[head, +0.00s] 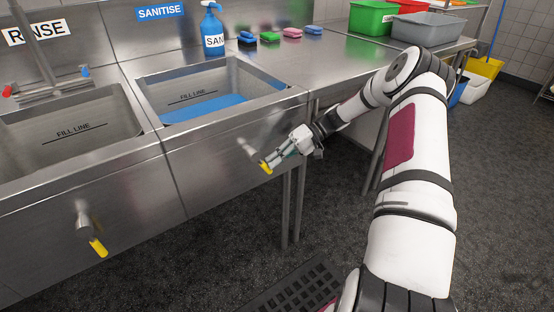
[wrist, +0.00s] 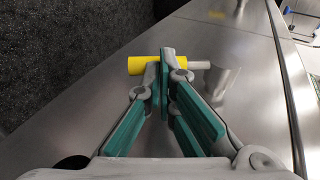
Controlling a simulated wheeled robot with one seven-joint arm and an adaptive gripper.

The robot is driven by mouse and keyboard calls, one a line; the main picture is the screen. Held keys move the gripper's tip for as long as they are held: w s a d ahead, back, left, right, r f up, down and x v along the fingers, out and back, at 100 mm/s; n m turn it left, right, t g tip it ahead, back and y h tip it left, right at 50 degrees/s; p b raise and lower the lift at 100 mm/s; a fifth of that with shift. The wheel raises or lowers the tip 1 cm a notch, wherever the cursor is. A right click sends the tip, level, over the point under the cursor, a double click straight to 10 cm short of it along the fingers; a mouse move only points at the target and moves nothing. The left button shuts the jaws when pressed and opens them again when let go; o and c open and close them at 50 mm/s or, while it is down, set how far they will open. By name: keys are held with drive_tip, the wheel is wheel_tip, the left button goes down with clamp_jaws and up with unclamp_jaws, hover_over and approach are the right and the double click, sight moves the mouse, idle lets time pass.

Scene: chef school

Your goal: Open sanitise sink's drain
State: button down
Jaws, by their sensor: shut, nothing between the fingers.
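The sanitise sink (head: 180,78) is a steel basin with blue liquid below its fill line, under a blue SANITISE sign (head: 160,11). Its drain lever, with a yellow grip (head: 266,168) and a grey stem (head: 247,147), sticks out from the front panel below the basin. My gripper (head: 274,161) is at the lever's yellow end. In the wrist view the shut fingertips (wrist: 167,59) cross over the lever and hide its middle, with the yellow grip (wrist: 142,66) on the left and the grey rod (wrist: 200,65) on the right. Whether they touch it I cannot tell.
The rinse sink (head: 130,122) is at the left, with its own yellow-handled lever (head: 98,247) below. Table legs (head: 286,210) stand below right. The dark floor (head: 480,200) is open at right.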

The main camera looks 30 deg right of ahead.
sight(270, 170)
drive_tip(key=f+y+b, duration=0.1)
drive_tip(key=a+f+y+b, duration=0.1)
drive_tip(key=y+b, duration=0.1)
drive_tip(key=shift+a+f+m, duration=0.1)
drive_tip(key=shift+a+m, duration=0.15)
drive_tip(key=shift+m, duration=0.05)
drive_tip(key=shift+a+f+y+b, duration=0.3)
drive_tip(key=shift+a+y+b, duration=0.5)
drive_tip(key=shift+y, duration=0.5)
drive_tip(key=shift+t, duration=0.3)
drive_tip(key=shift+d, duration=0.15)
